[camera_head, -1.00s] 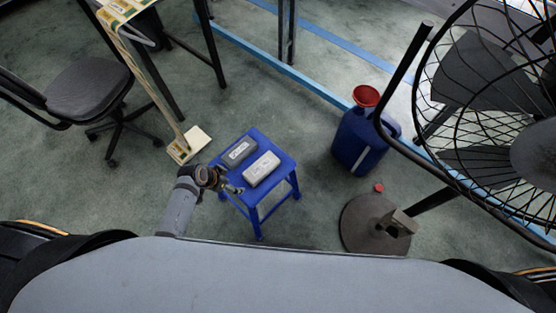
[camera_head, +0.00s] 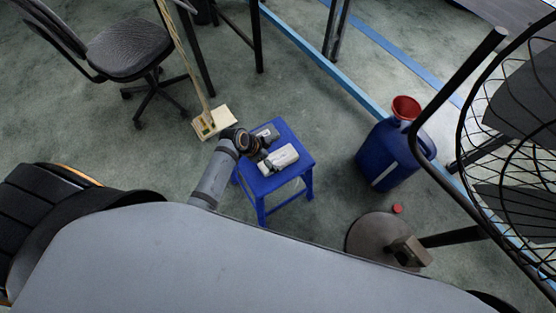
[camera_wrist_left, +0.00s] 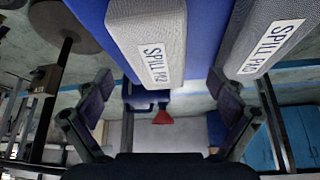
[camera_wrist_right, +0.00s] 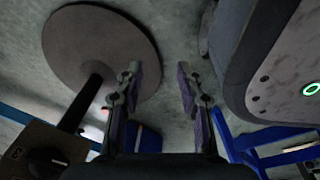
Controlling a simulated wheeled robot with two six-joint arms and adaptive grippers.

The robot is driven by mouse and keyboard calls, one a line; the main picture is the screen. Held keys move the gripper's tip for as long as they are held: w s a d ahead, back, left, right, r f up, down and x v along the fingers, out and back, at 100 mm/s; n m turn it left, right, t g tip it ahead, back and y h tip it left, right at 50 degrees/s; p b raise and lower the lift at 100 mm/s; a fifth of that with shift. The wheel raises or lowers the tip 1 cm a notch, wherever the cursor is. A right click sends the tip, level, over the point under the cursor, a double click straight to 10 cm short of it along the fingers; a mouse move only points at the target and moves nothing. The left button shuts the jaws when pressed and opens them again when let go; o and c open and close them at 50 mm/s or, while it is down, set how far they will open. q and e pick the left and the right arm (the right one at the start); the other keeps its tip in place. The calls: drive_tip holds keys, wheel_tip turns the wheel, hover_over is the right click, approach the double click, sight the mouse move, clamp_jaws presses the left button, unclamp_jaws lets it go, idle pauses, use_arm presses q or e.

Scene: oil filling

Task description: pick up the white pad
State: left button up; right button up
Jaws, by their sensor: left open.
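The white pad (camera_head: 278,160) lies on the blue stool (camera_head: 294,140), beside a darker grey pad (camera_head: 266,132). My left gripper (camera_head: 263,166) is at the stool's left side, close to the white pad and partly covering it. In the left wrist view the white pad (camera_wrist_left: 148,30) appears between the open fingers of my left gripper (camera_wrist_left: 159,82), with its "SPILL PAD" label showing. The grey pad (camera_wrist_left: 268,40) is beside it to the right. I cannot tell whether a finger touches the white pad. My right gripper (camera_wrist_right: 158,78) is open and empty, away from the stool.
A blue jug (camera_head: 385,155) with a red funnel (camera_head: 406,107) stands right of the stool. A round stand base (camera_head: 370,238) and a caged fan (camera_head: 515,150) are at the right. A broom (camera_head: 213,122) and an office chair (camera_head: 130,50) are at the left.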

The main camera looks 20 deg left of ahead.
sight(278, 158)
use_arm(q)
drive_tip(key=x, duration=0.3)
drive_tip(key=shift+d+f+b, duration=0.1)
drive_tip(key=shift+d+b, duration=0.15)
drive_tip(key=shift+b, duration=0.15)
drive_tip(key=shift+w+d+f, duration=0.1)
drive_tip(key=shift+w+f, duration=0.05)
drive_tip(key=shift+f, duration=0.1)
use_arm(e)
drive_tip(key=shift+w, duration=1.1)
use_arm(q)
drive_tip(key=shift+c, duration=0.5)
drive_tip(key=c, duration=1.2)
